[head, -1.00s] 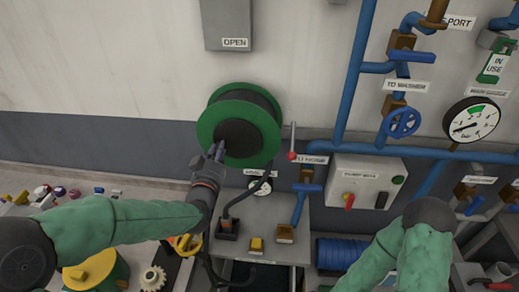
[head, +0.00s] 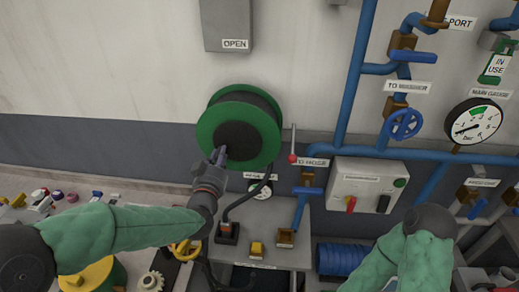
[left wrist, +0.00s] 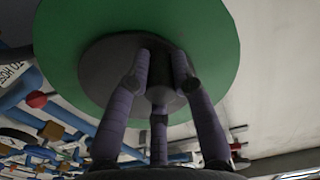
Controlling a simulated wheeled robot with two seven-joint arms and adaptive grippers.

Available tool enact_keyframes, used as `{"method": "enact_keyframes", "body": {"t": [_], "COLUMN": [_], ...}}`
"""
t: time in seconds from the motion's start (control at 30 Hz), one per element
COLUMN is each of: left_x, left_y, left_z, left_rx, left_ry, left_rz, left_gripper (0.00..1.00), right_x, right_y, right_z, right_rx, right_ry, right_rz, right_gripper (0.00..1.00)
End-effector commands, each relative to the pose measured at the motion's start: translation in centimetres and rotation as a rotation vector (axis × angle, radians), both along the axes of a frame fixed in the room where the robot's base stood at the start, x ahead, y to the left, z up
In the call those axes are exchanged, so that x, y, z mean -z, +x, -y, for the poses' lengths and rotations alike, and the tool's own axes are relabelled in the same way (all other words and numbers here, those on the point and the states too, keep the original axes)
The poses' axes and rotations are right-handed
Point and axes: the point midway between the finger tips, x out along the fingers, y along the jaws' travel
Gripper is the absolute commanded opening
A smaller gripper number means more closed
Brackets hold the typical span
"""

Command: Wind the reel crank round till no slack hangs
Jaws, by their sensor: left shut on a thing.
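The reel (head: 267,113) has green flanges and a dark hub (head: 236,138), mounted against the wall left of centre in the head view. A dark hose (head: 246,197) runs from beneath it in a curve to a fitting (head: 228,231) on the bench. My left gripper (head: 219,156) is at the lower left of the hub, shut on the crank handle, which its fingers mostly hide. In the left wrist view the fingers close round a dark grip (left wrist: 160,78) in front of the hub and green flange (left wrist: 75,45). My right gripper is out of view.
A red-tipped lever (head: 292,158) stands just right of the reel. Blue pipes, a pale control box (head: 367,185) and a gauge (head: 471,121) lie farther right. A yellow block (head: 257,249) sits on the bench; small loose parts lie at far left.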

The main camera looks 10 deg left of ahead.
Motion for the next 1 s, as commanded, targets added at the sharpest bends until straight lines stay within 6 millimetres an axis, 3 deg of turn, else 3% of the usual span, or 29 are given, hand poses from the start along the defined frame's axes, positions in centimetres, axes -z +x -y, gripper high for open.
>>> {"method": "enact_keyframes", "body": {"t": [0.3,1.0], "left_x": [1.3,2.0], "left_y": [0.0,0.0], "left_z": [1.0,2.1], "left_rx": [0.007,0.004], "left_ry": [0.002,0.002], "left_rz": [-0.001,0.002], "left_gripper": [0.00,0.00], "right_x": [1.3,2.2], "right_y": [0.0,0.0], "right_z": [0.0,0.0], "right_rx": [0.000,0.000], "right_ry": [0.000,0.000], "right_rz": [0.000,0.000], "right_gripper": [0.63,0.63]}}
